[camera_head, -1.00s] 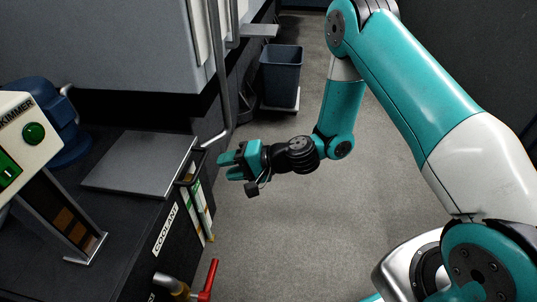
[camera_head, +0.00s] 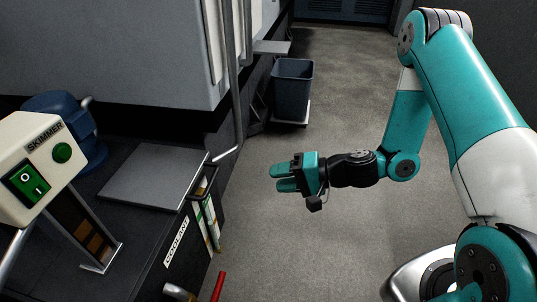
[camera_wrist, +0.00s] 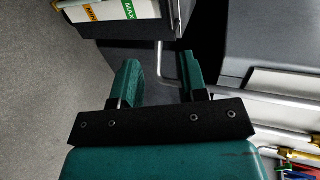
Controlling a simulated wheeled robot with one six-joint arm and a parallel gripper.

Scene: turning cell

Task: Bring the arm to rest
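My gripper (camera_head: 277,178) is at the end of my bent teal arm, over the grey floor. It points left in the head view, toward the coolant tank (camera_head: 150,225), with a gap of floor seen between them. In the wrist view its two teal fingers (camera_wrist: 160,74) stand apart, with nothing visible between them. No held thing shows in either view.
The tank carries a skimmer box (camera_head: 40,168) with a green switch, a flat grey lid (camera_head: 152,176) and a level gauge (camera_head: 207,222). A red lever (camera_head: 218,287) shows low down. A blue bin (camera_head: 292,88) stands behind. Floor (camera_head: 310,245) around my gripper looks clear.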

